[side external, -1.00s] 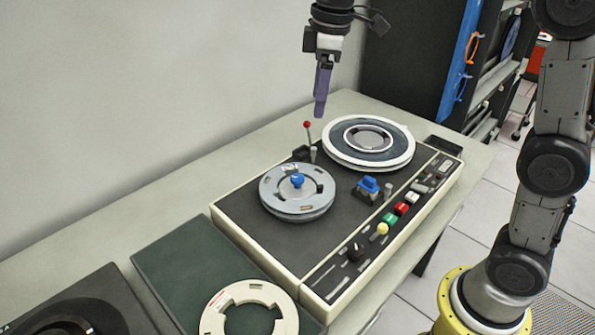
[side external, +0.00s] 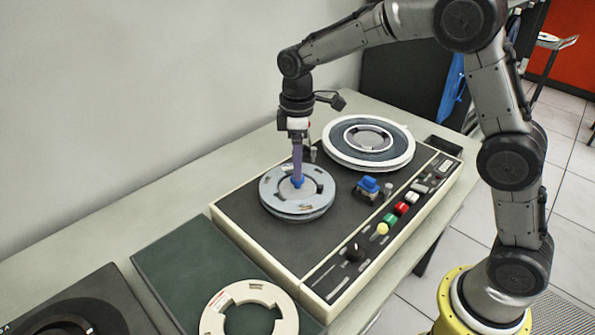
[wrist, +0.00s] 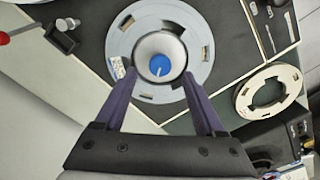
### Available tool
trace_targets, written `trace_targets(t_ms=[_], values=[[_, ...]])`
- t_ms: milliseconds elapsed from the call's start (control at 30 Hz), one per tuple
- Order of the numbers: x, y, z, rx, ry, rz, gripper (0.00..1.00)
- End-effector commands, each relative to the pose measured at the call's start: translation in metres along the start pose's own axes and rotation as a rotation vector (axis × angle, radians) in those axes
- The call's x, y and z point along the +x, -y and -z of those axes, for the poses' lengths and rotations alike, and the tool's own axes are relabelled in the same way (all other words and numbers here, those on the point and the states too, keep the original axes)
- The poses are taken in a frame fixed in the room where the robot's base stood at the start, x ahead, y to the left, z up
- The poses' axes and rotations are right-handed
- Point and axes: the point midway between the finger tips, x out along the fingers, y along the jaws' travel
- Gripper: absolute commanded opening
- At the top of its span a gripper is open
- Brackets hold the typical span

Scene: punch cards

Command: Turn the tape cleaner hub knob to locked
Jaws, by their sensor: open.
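The blue hub knob (side external: 297,182) sits at the centre of the grey reel (side external: 277,202) on the left side of the tape cleaner's dark top (side external: 243,224). In the wrist view the knob (wrist: 160,65) shows a pale pointer line running toward the upper right, inside a light hub ring. My gripper (side external: 297,178) points straight down over the knob. In the wrist view its two purple fingers (wrist: 161,82) are apart, one on each side of the hub and knob. I cannot tell whether either finger touches the knob.
A larger white-rimmed reel (side external: 368,143) lies at the back right of the machine. A blue block-like part (side external: 368,187) and a row of coloured buttons (side external: 401,208) are to the right. A red-tipped lever (wrist: 4,38) stands near the reel. A cream ring (side external: 249,308) lies on a green surface in front.

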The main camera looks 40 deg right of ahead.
Motion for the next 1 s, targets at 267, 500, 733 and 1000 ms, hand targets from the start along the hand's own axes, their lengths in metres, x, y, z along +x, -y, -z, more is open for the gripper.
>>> trace_targets(t_ms=[267, 500, 733, 1000], values=[[0.032, 0.000, 0.000, 0.000, 0.002, 0.001, 0.72], [0.036, 0.000, 0.000, 0.000, 0.000, 0.000, 0.72], [0.035, 0.000, 0.000, 0.000, 0.000, 0.000, 0.52], [0.035, 0.000, 0.000, 0.000, 0.000, 0.000, 0.03]])
